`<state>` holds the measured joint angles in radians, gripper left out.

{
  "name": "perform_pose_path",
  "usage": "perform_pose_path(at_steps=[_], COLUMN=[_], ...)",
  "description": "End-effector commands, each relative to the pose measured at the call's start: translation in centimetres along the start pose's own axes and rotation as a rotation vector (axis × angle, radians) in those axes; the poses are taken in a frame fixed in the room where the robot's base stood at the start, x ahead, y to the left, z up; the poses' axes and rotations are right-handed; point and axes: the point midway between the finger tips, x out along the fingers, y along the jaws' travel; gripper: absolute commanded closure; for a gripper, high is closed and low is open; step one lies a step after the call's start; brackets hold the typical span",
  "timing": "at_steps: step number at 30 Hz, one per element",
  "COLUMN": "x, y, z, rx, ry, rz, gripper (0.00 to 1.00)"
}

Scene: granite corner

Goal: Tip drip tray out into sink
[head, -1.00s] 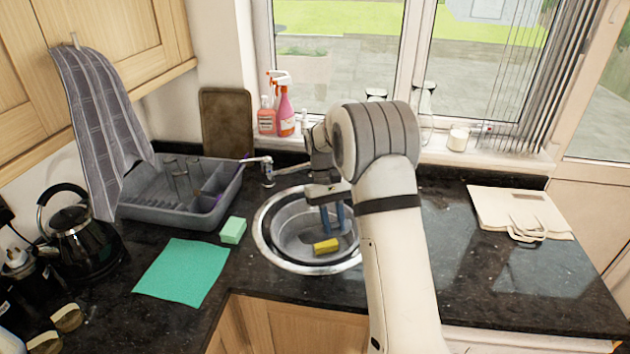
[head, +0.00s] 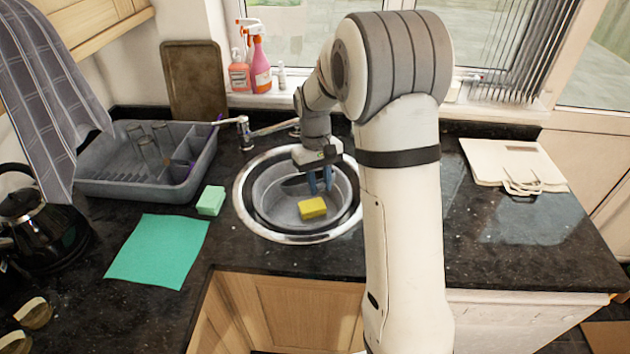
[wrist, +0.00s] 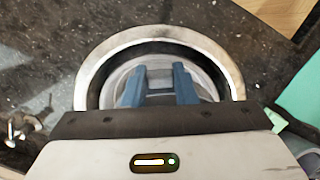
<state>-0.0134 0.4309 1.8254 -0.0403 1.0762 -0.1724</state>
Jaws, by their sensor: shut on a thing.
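My gripper (head: 320,181) has blue fingers and points down inside the round steel-rimmed sink (head: 262,228). It is over the back part of a grey bowl (head: 275,207) standing in the sink. In the wrist view the fingers (wrist: 160,84) are shut on a small light grey thing between them; I cannot tell whether it is the drip tray or another part. A dark flat shape (head: 297,186) shows just left of the fingers, unclear what it is. A yellow sponge (head: 313,208) lies in the bowl, in front of the fingers.
A tap (head: 245,132) stands behind the sink. Left are a grey dish rack (head: 120,190) with glasses, a green sponge (head: 211,201), a teal cloth (head: 157,252) and a black kettle (head: 45,235). Cream boards (head: 510,160) lie right. Spray bottles (head: 259,65) stand on the sill.

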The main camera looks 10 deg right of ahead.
Motion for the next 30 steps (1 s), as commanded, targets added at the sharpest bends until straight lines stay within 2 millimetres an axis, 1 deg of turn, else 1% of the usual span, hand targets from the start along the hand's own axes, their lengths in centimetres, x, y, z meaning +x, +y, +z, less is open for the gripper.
perform_pose_path(at_steps=[1,17,30], x=[1.1,4.9,8.1], y=[0.0,0.0,0.0], z=[0.0,1.1,1.1], rx=[0.001,0.000,0.000], ry=[0.025,0.263,0.449], rz=[0.001,0.000,0.001], gripper=[1.00,1.00,1.00])
